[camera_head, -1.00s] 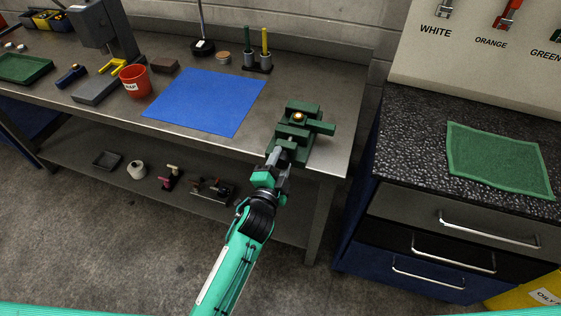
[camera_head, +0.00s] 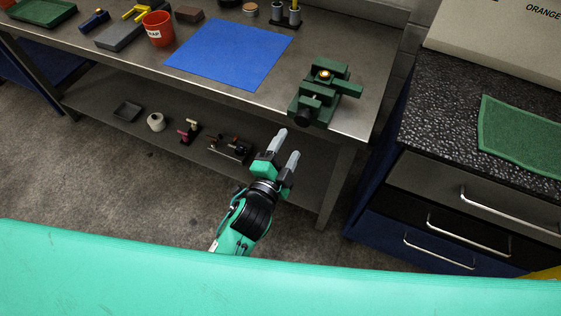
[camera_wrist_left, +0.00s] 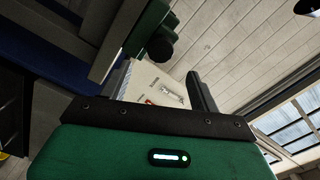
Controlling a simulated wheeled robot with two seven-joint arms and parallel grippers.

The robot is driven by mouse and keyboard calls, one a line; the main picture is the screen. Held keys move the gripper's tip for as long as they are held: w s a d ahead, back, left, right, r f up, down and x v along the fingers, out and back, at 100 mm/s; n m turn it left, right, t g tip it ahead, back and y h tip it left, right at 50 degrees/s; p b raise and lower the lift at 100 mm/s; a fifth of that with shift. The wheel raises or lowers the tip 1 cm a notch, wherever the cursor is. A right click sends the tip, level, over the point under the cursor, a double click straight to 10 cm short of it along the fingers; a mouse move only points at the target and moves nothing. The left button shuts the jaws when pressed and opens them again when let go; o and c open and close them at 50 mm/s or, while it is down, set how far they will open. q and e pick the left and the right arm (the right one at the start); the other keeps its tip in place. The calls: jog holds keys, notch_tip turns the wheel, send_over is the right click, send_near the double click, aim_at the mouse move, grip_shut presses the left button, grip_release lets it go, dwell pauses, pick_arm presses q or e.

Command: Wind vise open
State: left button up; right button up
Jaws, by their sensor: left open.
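The green vise (camera_head: 322,97) stands on the right end of the metal bench, a round brass-coloured part (camera_head: 325,75) seated between its blocks. A black round knob (camera_head: 304,117) sits at its near end, over the bench's front edge. My left gripper (camera_head: 286,149) is open and empty, below and to the left of the knob, apart from it. In the left wrist view, a dark knob (camera_wrist_left: 160,46) and a green part of the vise (camera_wrist_left: 148,27) show beyond the spread fingers. My right gripper is not in view.
A blue mat (camera_head: 228,54) lies left of the vise, with a red cup (camera_head: 158,29) beyond it. The lower shelf (camera_head: 92,92) holds several small items. A drawer cabinet (camera_head: 440,190) with a green cloth (camera_head: 525,135) stands at right, across a narrow gap.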

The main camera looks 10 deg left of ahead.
pick_arm(q)
jog(key=shift+v, duration=1.85)
